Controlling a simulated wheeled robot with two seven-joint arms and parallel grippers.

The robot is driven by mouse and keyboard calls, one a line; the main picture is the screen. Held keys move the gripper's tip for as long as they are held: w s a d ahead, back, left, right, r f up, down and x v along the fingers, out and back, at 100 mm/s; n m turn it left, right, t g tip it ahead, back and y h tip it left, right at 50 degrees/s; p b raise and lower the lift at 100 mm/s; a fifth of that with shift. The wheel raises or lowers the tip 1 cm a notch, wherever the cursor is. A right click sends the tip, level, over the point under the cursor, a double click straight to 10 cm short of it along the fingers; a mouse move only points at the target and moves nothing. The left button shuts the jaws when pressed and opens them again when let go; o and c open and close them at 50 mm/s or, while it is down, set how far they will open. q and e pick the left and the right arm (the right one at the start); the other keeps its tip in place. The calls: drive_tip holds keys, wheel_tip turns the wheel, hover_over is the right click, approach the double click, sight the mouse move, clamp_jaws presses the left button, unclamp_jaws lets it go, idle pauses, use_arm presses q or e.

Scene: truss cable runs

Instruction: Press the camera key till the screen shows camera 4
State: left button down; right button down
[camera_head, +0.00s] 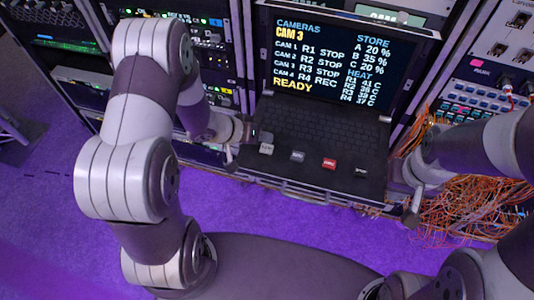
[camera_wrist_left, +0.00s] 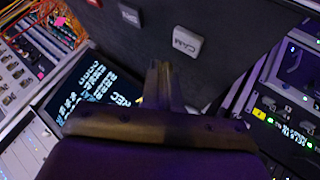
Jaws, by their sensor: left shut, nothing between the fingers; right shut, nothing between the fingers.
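The screen (camera_head: 335,60) of the console reads "CAMERAS", "CAM 3" in yellow and "READY" at the bottom. It also shows tilted in the left wrist view (camera_wrist_left: 92,92). The camera key (camera_head: 266,148) is a pale square at the left of the key row. In the left wrist view the camera key (camera_wrist_left: 187,41) is marked "CAM" and is uncovered. My left gripper (camera_head: 248,137) is shut and empty beside this key; its fingertips (camera_wrist_left: 164,68) show close to it, and contact cannot be told. My right gripper (camera_head: 411,204) is shut and empty by the console's right front corner.
A grey-blue key (camera_head: 297,156), a red key (camera_head: 329,164) and a black key (camera_head: 361,172) continue the row. Rack units (camera_head: 200,50) stand close on the left. Tangled orange cables (camera_head: 470,210) hang on the right near my right arm.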

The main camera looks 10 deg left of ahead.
sight(272, 145)
use_arm(q)
drive_tip(key=shift+a+f, duration=0.1)
drive_tip(key=shift+f, duration=0.75)
idle(1.3)
drive_tip(key=shift+f, duration=0.4)
drive_tip(key=shift+f+b, duration=0.35)
drive_tip(key=shift+f, duration=0.05)
idle(0.5)
idle(0.3)
drive_tip(key=shift+r+p, duration=0.85)
drive_tip(key=shift+p, duration=0.2)
